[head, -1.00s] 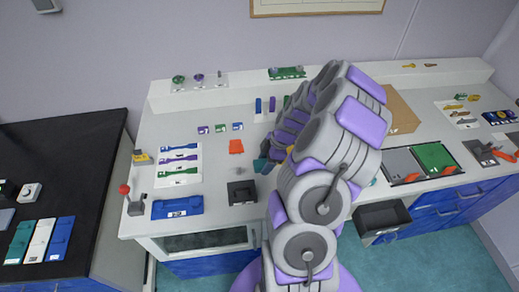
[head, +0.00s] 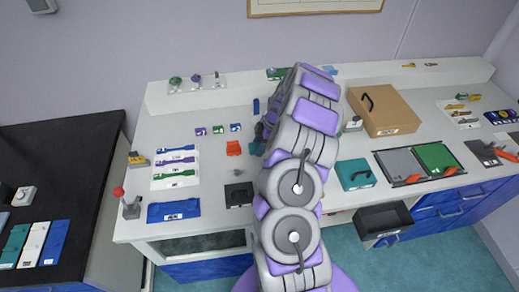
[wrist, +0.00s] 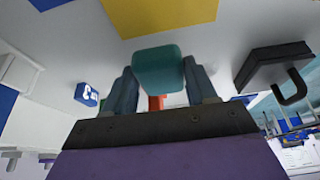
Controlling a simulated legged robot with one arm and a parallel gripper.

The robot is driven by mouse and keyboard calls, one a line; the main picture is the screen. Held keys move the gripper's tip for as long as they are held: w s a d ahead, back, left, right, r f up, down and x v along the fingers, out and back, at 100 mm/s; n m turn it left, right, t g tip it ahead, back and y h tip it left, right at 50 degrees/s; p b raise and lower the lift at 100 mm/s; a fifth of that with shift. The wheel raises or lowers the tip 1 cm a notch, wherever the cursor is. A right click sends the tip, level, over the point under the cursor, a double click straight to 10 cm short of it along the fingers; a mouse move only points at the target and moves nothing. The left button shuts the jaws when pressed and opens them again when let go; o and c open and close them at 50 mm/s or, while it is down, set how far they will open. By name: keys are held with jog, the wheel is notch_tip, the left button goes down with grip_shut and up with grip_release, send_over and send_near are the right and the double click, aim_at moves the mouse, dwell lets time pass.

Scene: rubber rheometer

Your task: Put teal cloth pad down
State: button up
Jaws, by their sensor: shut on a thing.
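The teal cloth pad (wrist: 158,70) shows in the wrist view as a small rounded teal block between my two fingers. My gripper (wrist: 161,84) is shut on it, with a finger on each side, and holds it over the pale bench top. I cannot make out the pad there. I cannot tell whether the pad touches the bench.
A black tray (head: 239,194) stands in front of the gripper area. Small labelled blocks (head: 218,130) lie left of the gripper. A cardboard box (head: 384,110) and a teal box (head: 355,174) stand to the right. Bare bench (head: 215,165) lies left of the black tray.

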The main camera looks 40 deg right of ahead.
jog(key=shift+a+f, duration=0.25)
jog(key=shift+f, duration=0.9)
jog(key=shift+a+r, duration=0.15)
jog(key=shift+f+b, duration=0.45)
jog(key=shift+b, duration=0.15)
jog(key=o, duration=0.8)
jog(key=shift+d, duration=0.2)
jog(key=shift+o, duration=1.1)
jog(key=shift+a+r, duration=0.1)
jog(key=shift+r, duration=0.15)
